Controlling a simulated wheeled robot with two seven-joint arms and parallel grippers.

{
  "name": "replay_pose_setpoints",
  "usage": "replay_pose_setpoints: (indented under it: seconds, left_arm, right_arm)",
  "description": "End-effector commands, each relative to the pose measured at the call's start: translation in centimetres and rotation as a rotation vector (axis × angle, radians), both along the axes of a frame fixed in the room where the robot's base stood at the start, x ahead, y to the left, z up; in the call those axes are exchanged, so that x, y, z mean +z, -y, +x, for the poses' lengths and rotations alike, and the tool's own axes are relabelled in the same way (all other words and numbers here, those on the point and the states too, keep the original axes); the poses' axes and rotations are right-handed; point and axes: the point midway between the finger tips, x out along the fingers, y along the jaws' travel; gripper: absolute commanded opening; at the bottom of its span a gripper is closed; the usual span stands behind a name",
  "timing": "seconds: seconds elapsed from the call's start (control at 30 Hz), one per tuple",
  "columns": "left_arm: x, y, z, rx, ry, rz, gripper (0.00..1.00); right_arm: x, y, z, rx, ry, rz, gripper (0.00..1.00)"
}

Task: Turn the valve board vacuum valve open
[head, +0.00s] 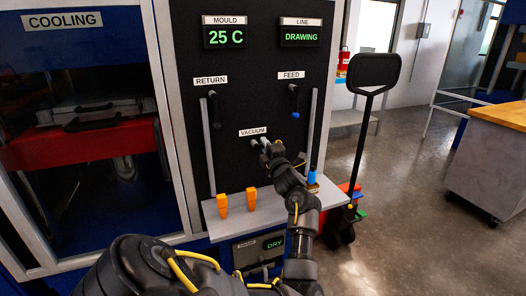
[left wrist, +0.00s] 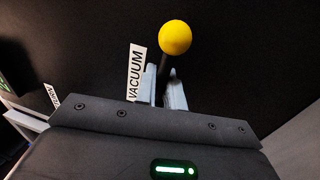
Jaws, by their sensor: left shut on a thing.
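The vacuum valve sits below the VACUUM label (head: 252,132) on the black valve board (head: 250,98). In the left wrist view its dark handle (left wrist: 163,72) ends in a yellow ball knob (left wrist: 175,37), next to the VACUUM label (left wrist: 136,74). My left gripper (head: 262,145) is at the valve, shut on the handle, with its fingers (left wrist: 161,92) on either side of the stem and the yellow knob beyond the fingertips. In the head view my gripper hides most of the handle, so its exact angle is hard to tell. My right gripper is not in view.
The RETURN lever (head: 213,103) and FEED lever (head: 294,100) hang on either side above the valve. A shelf (head: 270,212) below carries two orange pieces (head: 222,205) and a blue-topped item (head: 311,178). A pallet-truck handle (head: 373,70) stands right; floor beyond is clear.

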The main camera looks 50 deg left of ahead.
Motion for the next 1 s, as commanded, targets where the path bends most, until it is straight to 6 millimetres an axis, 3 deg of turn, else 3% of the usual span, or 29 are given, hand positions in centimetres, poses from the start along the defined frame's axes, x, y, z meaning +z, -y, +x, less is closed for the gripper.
replay_pose_setpoints:
  seconds: [0.03, 0.53, 0.57, 0.67, 1.0]
  left_arm:
    - [-0.71, 0.47, 0.59, -0.017, 0.0, -0.014, 0.0]
    - [-0.38, 0.54, 0.77, -0.024, 0.014, -0.015, 0.0]
    - [-0.37, 0.56, 0.78, -0.024, 0.014, -0.015, 0.12]
    - [-0.29, 0.45, 0.64, -0.021, 0.016, -0.013, 0.25]
    - [-0.19, 0.2, -0.18, -0.005, 0.019, -0.01, 0.26]
  right_arm:
    - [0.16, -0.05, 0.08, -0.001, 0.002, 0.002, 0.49]
    - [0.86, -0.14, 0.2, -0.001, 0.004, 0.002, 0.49]
    - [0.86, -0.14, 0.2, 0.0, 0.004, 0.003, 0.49]
    - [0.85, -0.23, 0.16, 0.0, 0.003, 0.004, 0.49]
    - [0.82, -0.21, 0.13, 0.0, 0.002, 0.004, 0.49]
